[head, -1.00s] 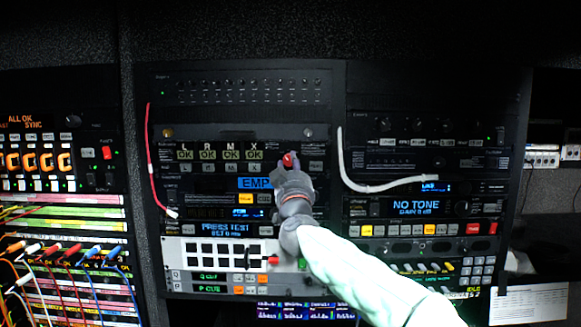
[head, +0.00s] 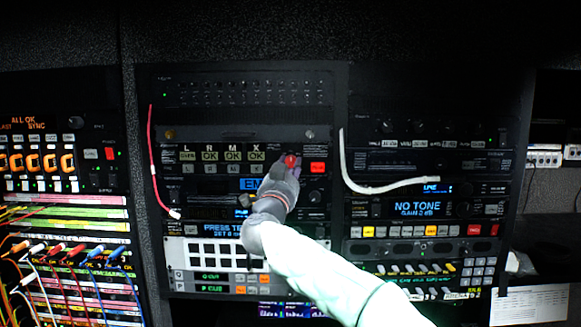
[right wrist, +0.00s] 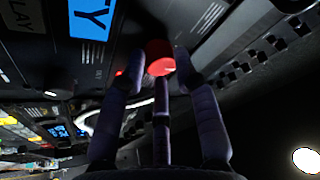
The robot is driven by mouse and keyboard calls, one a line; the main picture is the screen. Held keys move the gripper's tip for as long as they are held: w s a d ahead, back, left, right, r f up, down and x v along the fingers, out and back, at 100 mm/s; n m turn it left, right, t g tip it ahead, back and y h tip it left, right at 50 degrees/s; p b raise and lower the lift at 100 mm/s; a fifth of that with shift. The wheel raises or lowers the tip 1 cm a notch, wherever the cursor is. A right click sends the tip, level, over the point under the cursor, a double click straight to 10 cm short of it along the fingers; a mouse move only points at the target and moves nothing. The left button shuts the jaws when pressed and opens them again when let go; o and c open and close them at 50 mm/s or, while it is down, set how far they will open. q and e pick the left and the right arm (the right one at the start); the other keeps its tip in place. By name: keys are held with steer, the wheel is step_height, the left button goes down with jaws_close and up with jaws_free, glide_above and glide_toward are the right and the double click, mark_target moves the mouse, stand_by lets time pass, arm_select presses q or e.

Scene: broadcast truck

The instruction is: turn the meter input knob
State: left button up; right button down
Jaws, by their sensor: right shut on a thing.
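The red knob (head: 290,161) is on the rack panel just right of the L, R, M, X indicator tiles (head: 221,156). My right gripper (head: 288,170) reaches up to it from below and is shut on it. In the right wrist view the red knob (right wrist: 160,57) sits between the tips of the gripper's fingers (right wrist: 160,75). The first tile shows different, dimmer text than the OK on the other three. A red button (head: 318,167) is lit right of the knob. My gripper hides part of the blue display (head: 250,184) below. My left gripper is not in view.
A red cable (head: 153,165) hangs at the rack's left, and a white cable (head: 375,190) crosses the right rack. Patch leads (head: 70,255) fill the far left bay. The panel face around the knob is close.

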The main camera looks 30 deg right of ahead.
steer(key=m+g, duration=0.1)
steer(key=m, duration=0.2)
steer(key=r+m+g+h+p, duration=0.1)
steer(key=m, duration=0.2)
steer(key=shift+a+g, duration=0.1)
steer(key=shift+g, duration=0.2)
steer(key=shift+r+m+g+p, duration=0.15)
steer(key=shift+m+g+p, duration=0.35)
steer(key=shift+m, duration=0.8)
steer(key=shift+r+m+g+p, duration=0.1)
steer(key=shift+m+g+p, duration=0.4)
steer(key=shift+m, duration=0.8)
steer(key=c, duration=1)
jaws_free()
steer(key=shift+o, duration=0.2)
steer(key=shift+w+f, duration=0.1)
steer(key=shift+f, duration=0.1)
steer(key=shift+a+f, duration=0.1)
steer(key=shift+a, duration=0.25)
steer(key=v, duration=1.1)
steer(key=shift+s+r, duration=0.25)
steer(key=shift+s, duration=0.15)
